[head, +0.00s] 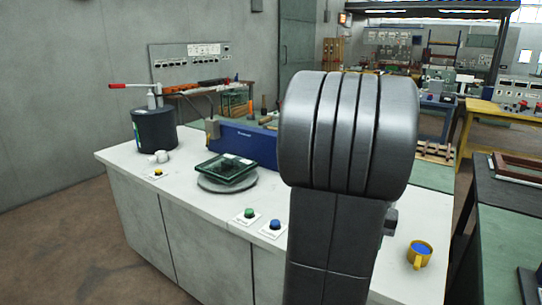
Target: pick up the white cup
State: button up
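A small white object (159,157), which looks like the white cup, sits on the left part of the light grey workbench (190,166). It is beside the foot of a dark cylindrical pot. It is too small to tell whether it is upright or on its side. A large dark grey link of my own arm fills the middle right of the view and hides part of the bench. My gripper is not visible. The white object is well to the left of my arm and apart from it.
The dark pot (153,130) has a red-handled lever on top. A green glass tray (227,169) rests on a round grey plate (228,184). Green (248,214) and blue (275,226) buttons are near the front edge. A yellow mug (421,259) stands at the right.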

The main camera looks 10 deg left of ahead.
aim_at(161, 157)
jog(key=j+z, duration=0.1)
jog(key=j, duration=2.3)
jog(key=i+j, duration=0.1)
jog(key=j, duration=0.3)
jog(key=i+j, duration=0.15)
jog(key=j, duration=0.2)
jog(key=i+j, duration=0.1)
jog(key=j, duration=0.3)
jog(key=i+j+z, duration=0.1)
jog(key=j, duration=0.25)
jog(key=i+j, duration=0.15)
jog(key=j, duration=0.25)
jog(key=i+j, duration=0.1)
jog(key=j, duration=0.3)
jog(key=i+j, duration=0.5)
jog(key=i, duration=0.2)
jog(key=i+j+z, duration=0.1)
jog(key=i+j, duration=0.35)
jog(key=i, duration=0.25)
